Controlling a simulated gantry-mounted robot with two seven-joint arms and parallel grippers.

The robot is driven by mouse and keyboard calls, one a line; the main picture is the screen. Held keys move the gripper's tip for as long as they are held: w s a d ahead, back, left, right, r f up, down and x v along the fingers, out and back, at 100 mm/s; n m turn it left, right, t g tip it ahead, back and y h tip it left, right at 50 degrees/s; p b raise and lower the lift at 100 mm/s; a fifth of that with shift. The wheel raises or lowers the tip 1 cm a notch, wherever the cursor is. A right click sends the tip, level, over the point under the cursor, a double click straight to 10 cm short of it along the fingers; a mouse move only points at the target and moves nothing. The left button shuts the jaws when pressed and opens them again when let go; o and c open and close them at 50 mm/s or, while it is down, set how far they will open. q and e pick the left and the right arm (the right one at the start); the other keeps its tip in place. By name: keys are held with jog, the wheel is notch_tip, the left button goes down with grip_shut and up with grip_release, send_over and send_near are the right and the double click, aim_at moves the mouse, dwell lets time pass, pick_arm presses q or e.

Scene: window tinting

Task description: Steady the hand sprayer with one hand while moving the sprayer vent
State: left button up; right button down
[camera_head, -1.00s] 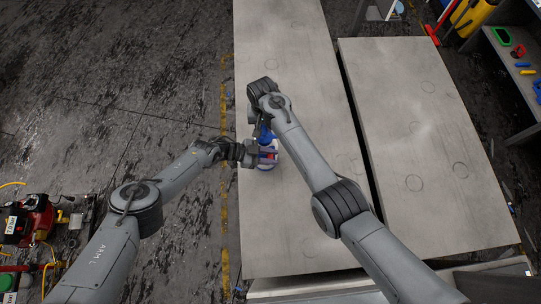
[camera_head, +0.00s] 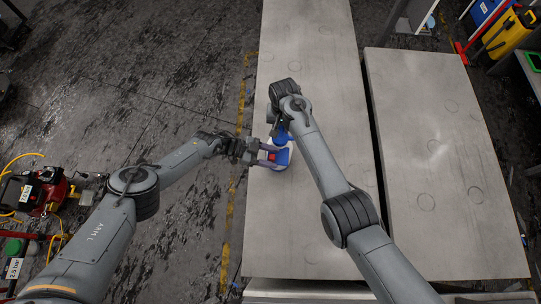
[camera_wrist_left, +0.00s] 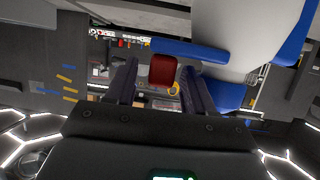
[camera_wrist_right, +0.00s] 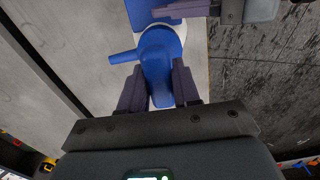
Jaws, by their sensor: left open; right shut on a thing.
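The hand sprayer (camera_head: 283,158), blue and white, stands near the left edge of the near table. My right gripper (camera_wrist_right: 157,88) is shut on its blue top part (camera_wrist_right: 160,65), one finger on each side. The arm partly hides the sprayer in the head view. The sprayer vent is a small red block (camera_wrist_left: 163,70), seen between the fingers of my left gripper (camera_wrist_left: 158,85). That gripper is open, with a gap on each side of the vent. The white body (camera_wrist_left: 235,35) with blue parts fills the upper right of the left wrist view.
The grey table (camera_head: 310,60) is otherwise bare. A second grey table (camera_head: 440,150) lies to its right across a narrow dark gap. A red machine (camera_head: 48,188) with yellow hoses stands on the floor at the left. Yellow cases stand at the upper right.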

pick_arm(q)
jog(key=shift+a, duration=0.1)
jog(key=v, duration=1.1)
jog(key=shift+a+r, duration=0.15)
jog(key=shift+a, duration=0.25)
pick_arm(e)
jog(key=shift+a, duration=0.1)
jog(key=c, duration=0.7)
grip_release()
jog(key=shift+c, duration=0.2)
jog(key=shift+o, duration=0.3)
jog(key=o, duration=0.7)
